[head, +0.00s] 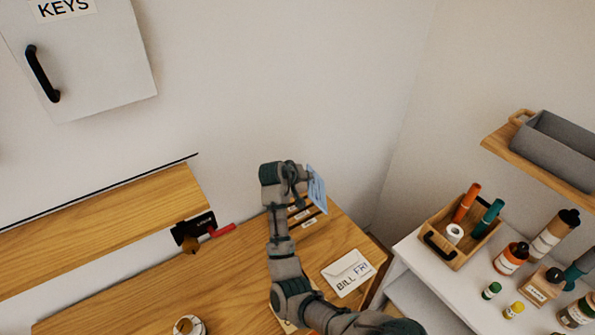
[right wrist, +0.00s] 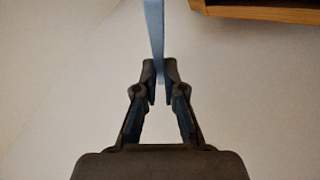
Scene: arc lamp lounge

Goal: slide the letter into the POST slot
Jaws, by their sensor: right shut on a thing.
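The light blue letter (head: 317,189) stands on edge over the right end of the wooden desk. My right gripper (head: 300,182) is shut on it. In the right wrist view the letter (right wrist: 155,35) shows edge-on as a thin blue strip between my fingertips (right wrist: 160,75). Just below and left of the letter is a wooden piece with dark slots and small white labels (head: 309,222). My arm hides part of it, and the labels are too small to read, so I cannot tell which slot is POST. The letter's lower edge appears close to the slots. My left gripper is out of view.
A white envelope marked BILL FRI (head: 348,272) lies on the desk (head: 230,285). A red-handled item (head: 222,230) is left of my arm. A KEYS cabinet (head: 80,60) hangs upper left. A white table (head: 415,260) with a wooden caddy (head: 447,247) and several bottles stands right.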

